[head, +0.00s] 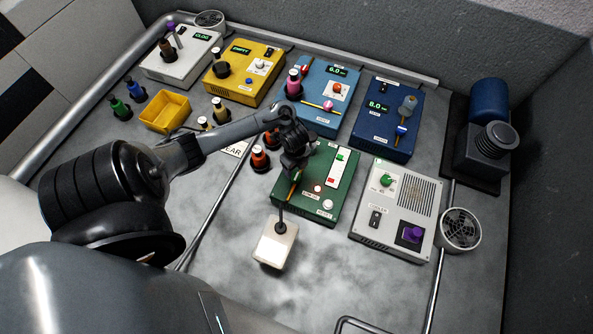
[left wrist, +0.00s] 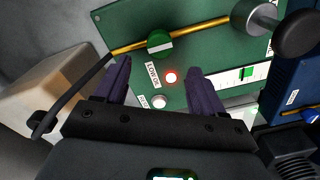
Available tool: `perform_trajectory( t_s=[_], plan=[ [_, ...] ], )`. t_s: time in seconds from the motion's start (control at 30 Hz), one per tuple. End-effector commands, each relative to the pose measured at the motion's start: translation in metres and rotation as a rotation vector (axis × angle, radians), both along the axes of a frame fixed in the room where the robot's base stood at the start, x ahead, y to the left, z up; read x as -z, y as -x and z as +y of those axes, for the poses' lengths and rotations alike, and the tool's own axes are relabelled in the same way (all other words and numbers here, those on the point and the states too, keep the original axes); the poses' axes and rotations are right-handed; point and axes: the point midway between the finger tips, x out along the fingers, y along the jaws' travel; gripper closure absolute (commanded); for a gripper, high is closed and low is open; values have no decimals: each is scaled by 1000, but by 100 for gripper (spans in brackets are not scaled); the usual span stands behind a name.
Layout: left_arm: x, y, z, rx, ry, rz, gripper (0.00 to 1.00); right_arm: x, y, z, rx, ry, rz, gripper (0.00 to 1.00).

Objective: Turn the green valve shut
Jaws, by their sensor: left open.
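The green valve (left wrist: 160,42) is a round knob with a pale stripe, set on a brass pipe (left wrist: 205,30) across the green panel (left wrist: 120,22). In the left wrist view the stripe runs roughly along the pipe. My left gripper (left wrist: 157,68) is open and empty, its two purple fingers apart and pointing towards the panel. The valve lies ahead of the fingertips, between their lines; I see no contact. My right gripper is not in view.
A lit red lamp (left wrist: 171,77) and a white button (left wrist: 160,101) are near the fingers. A grey knob (left wrist: 255,17) sits at the pipe's far end. Blue (head: 385,125) and grey (head: 400,225) panels stand close by.

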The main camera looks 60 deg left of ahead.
Motion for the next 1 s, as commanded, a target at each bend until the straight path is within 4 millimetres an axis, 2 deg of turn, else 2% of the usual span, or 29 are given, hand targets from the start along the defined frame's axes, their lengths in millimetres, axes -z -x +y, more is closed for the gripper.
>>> perform_trajectory(
  t_s=[0.03,0.2,0.5,0.7,0.97,1.0],
  plan=[
    [12,1,-1,-3,2,4,31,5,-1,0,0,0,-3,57],
    [41,0,-1,-3,2,4,31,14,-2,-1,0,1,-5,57],
    [76,-2,0,-3,1,2,31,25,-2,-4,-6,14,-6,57],
    [84,-2,0,-1,-1,1,31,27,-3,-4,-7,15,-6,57],
    [84,-2,0,-1,-1,1,31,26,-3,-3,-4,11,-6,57],
    [84,-2,0,-1,-1,1,35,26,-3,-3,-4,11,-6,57]
  ],
)
